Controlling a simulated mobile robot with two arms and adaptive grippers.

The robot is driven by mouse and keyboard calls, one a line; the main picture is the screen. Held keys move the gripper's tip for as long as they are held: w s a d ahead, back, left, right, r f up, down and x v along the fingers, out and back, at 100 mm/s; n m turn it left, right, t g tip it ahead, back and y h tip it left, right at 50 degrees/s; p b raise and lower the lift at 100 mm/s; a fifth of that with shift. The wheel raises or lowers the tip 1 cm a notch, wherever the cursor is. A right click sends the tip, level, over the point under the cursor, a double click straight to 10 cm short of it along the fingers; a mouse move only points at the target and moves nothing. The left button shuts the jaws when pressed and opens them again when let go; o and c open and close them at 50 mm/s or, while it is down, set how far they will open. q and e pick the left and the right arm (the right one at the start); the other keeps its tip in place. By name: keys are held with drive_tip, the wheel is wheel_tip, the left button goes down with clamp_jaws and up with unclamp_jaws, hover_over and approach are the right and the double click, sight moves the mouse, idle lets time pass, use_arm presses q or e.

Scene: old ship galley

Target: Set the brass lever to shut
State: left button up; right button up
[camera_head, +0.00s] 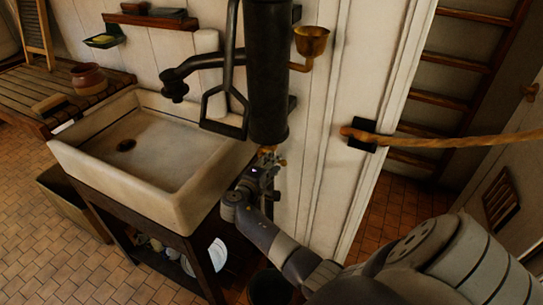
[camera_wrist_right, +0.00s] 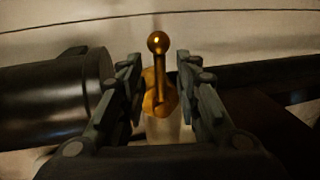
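The brass lever (camera_wrist_right: 158,70) shows in the right wrist view, a thin rod with a round ball knob, pointing up in that picture from a wider brass body (camera_wrist_right: 160,104). My right gripper (camera_wrist_right: 160,72) is open, with one finger on each side of the lever and a visible gap on both sides. In the head view my right gripper (camera_head: 266,163) is just below the black pump cylinder (camera_head: 268,75), with a small bit of brass at its fingertips. The lever's shape is too small to read there. My left gripper is not in view.
A stone sink (camera_head: 185,195) stands left of my right gripper. The pump's black handle (camera_head: 218,100) and a brass cup (camera_head: 310,42) are above. A rope (camera_head: 450,143) runs across the doorway at right. A dark bucket (camera_head: 269,288) is on the floor below.

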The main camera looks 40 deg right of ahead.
drive_tip(key=v, duration=1.2)
drive_tip(key=shift+d, duration=0.1)
